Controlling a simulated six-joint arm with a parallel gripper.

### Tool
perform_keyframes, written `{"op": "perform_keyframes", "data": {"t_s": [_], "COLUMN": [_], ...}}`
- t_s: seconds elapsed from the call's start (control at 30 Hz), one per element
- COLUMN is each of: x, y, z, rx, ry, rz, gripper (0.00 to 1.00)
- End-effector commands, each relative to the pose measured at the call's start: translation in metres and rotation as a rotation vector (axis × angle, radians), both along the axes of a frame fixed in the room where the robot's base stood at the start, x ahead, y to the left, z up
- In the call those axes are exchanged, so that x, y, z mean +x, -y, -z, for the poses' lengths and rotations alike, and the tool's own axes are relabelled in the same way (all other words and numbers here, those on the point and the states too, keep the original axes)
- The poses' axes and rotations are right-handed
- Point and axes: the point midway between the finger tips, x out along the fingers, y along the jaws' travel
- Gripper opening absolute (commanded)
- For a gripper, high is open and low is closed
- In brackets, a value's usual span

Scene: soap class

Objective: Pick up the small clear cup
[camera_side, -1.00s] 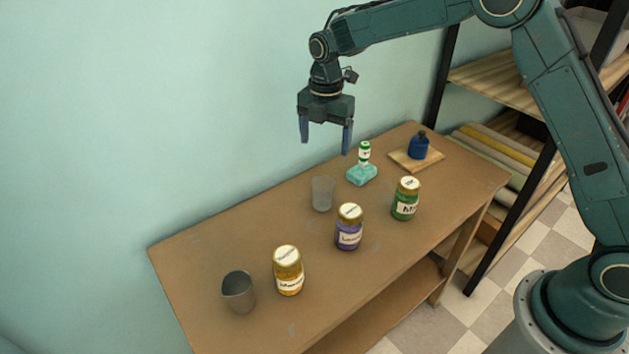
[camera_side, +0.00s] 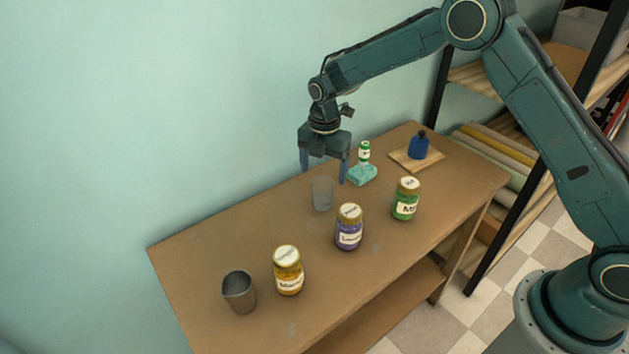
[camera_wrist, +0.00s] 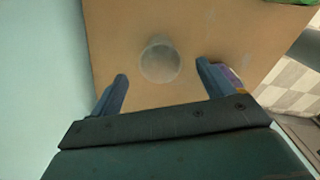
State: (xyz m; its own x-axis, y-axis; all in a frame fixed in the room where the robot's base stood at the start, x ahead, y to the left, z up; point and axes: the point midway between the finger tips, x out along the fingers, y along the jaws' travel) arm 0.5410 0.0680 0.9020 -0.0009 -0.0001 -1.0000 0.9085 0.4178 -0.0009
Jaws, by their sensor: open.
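The small clear cup (camera_side: 322,194) stands upright on the brown table, near its back edge by the wall. My gripper (camera_side: 322,180) is open and empty, pointing down just above the cup in the side view. In the wrist view the cup (camera_wrist: 160,61) shows as a round, see-through rim, a little beyond the gap between my two fingertips (camera_wrist: 160,70). No finger clearly touches it.
Jars with purple (camera_side: 349,228), green (camera_side: 405,200) and yellow (camera_side: 288,271) contents stand toward the front. A teal block (camera_side: 362,175) with a small white-green bottle (camera_side: 364,152) is right of the cup. A metal cup (camera_side: 239,292) stands far left. The back-left table is clear.

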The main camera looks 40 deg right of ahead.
Motion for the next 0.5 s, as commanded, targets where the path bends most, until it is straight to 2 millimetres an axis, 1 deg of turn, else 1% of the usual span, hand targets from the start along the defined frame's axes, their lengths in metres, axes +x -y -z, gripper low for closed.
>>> {"op": "perform_keyframes", "data": {"t_s": [0.1, 0.33, 0.5], "x": [0.0, 0.0, -0.001], "y": [0.0, 0.0, -0.001], "z": [0.004, 0.007, 0.02], "rx": [0.0, 0.0, 0.0], "ry": [0.001, 0.0, -0.002], "rz": [0.0, 0.0, 0.0], "gripper": [0.8, 0.8, 0.8]}}
